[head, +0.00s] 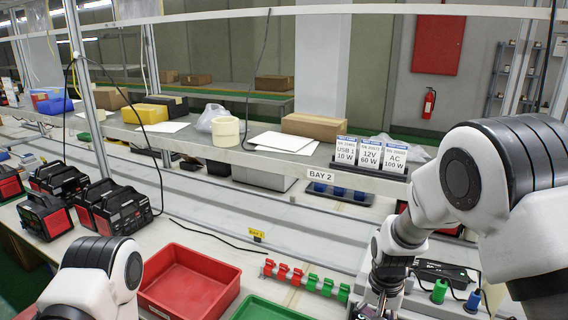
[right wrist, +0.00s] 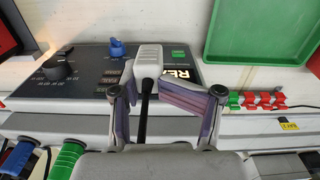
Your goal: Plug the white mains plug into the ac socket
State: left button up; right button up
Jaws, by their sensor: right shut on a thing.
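The white mains plug (right wrist: 148,59) shows in the right wrist view, with its black cable running back toward the camera. My right gripper (right wrist: 146,90) is shut on it, one finger on each side. The plug is in front of or over a dark panel with knobs; I cannot tell whether it touches it. In the head view my right gripper (head: 386,283) is at the lower right, and the plug is hidden there. My left gripper is out of view; only my left arm shows. I cannot make out the ac socket; a card reading AC 100 W (head: 396,155) stands on the shelf.
The dark panel (right wrist: 85,75) has a black knob and a blue knob (right wrist: 117,48). A green plug (head: 439,291) and a blue plug (head: 473,301) stand right of my gripper. A red tray (head: 224,291), red and green clips (head: 283,272) and black-red units (head: 118,207) lie left.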

jog(key=shift+w+n, duration=0.2)
jog(key=shift+n, duration=0.95)
jog(key=shift+w+n, duration=0.2)
jog(key=shift+n, duration=0.95)
